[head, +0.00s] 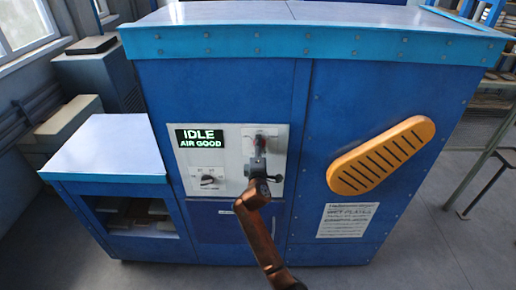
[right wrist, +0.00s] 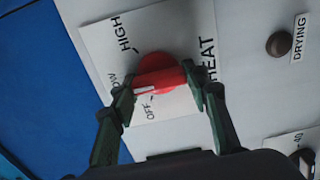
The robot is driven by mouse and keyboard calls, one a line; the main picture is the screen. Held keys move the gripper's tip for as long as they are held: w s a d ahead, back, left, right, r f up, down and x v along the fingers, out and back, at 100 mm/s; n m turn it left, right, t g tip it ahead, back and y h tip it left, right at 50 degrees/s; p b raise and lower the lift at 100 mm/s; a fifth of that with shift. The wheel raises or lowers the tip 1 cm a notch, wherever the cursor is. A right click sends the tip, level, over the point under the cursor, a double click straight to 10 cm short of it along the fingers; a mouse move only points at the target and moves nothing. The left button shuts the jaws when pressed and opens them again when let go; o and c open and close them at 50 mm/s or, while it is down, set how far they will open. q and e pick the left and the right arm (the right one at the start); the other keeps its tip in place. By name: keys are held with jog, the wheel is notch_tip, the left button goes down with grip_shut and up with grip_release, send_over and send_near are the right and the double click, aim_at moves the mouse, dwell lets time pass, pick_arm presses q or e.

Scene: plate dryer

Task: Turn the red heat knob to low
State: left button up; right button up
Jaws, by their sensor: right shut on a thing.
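The red heat knob (right wrist: 160,72) is on a white label plate (right wrist: 105,38) with HEAT, HIGH, LOW and OFF. Its raised bar lies crosswise, with the white mark at its left end, on the LOW and OFF side. Part of the LOW label is hidden by a finger, so the exact setting is hard to tell. My right gripper (right wrist: 156,86) is shut on the knob, a finger at each end of the bar. In the head view, my right gripper (head: 259,163) is at the control panel (head: 232,150), covering most of the knob. My left gripper is out of view.
A lit display (head: 200,138) reads IDLE, AIR GOOD. A black dial (head: 208,180) sits below it. An orange slotted handle-shaped panel (head: 382,156) is to the right on the blue cabinet (head: 225,85). The wrist view shows a dark button (right wrist: 280,43) beside the DRYING label.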

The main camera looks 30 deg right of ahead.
jog(key=shift+f, duration=0.1)
dwell(0.3)
jog(key=o, duration=1.2)
jog(key=v, duration=1.2)
